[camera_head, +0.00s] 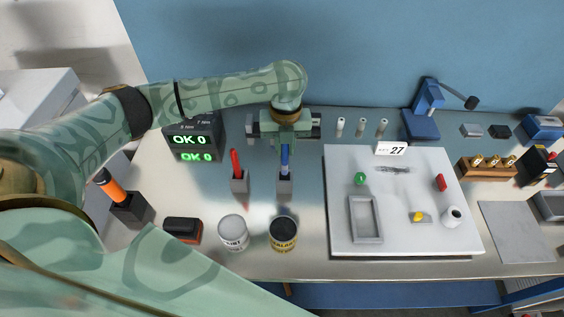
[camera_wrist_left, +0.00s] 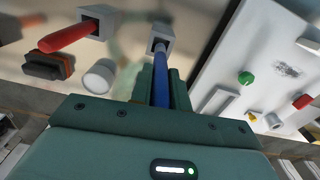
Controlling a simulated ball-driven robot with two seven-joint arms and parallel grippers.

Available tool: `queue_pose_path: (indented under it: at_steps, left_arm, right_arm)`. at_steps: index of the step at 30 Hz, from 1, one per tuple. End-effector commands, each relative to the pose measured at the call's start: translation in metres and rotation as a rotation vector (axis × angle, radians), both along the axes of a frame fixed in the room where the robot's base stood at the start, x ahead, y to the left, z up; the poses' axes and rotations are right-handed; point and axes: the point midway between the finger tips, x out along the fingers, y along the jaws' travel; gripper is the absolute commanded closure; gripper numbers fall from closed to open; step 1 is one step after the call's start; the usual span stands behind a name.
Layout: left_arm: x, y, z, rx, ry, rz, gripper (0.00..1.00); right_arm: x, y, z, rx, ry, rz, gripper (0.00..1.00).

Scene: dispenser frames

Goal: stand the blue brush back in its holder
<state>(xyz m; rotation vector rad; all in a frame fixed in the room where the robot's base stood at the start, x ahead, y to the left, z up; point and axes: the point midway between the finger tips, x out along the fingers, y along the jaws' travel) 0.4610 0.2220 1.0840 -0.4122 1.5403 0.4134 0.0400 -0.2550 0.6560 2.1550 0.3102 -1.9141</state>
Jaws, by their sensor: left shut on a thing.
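The blue brush (camera_head: 285,159) is upright in my left gripper (camera_head: 287,143), which is shut on it. Its lower end is at the mouth of a small grey block holder (camera_head: 285,187) on the table. In the left wrist view the blue brush (camera_wrist_left: 161,88) runs from between the fingers of my left gripper (camera_wrist_left: 160,82) to the opening of the holder (camera_wrist_left: 167,34). I cannot tell how deep the end sits. My right gripper is not in view.
A red brush (camera_head: 235,162) stands in a similar holder (camera_head: 239,185) just left. Two cans, a white one (camera_head: 233,232) and a dark one (camera_head: 284,233), stand in front. A white board (camera_head: 400,240) with small parts lies to the right. A display box (camera_head: 195,139) stands behind left.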

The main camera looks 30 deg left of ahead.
Motion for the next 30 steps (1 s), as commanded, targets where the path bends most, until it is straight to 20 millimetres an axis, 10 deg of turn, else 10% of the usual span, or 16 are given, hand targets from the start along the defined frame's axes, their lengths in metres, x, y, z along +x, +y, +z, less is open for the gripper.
queue_pose_path:
  at_steps: [12, 24, 26, 30]
  left_arm:
    - [0.0, 0.0, -0.061, -0.001, 0.0, 0.002, 1.0]
    - [0.0, 0.0, -0.066, -0.001, -0.002, 0.0, 1.0]
    - [0.001, 0.0, -0.065, -0.001, -0.003, 0.0, 0.66]
    - [0.001, 0.0, -0.065, -0.001, -0.003, 0.0, 0.61]
  right_arm:
    - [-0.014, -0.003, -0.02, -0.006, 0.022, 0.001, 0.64]
    - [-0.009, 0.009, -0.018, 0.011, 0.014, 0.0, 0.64]
    - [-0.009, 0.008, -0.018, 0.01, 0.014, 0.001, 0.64]
    - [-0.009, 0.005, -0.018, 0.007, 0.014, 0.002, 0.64]
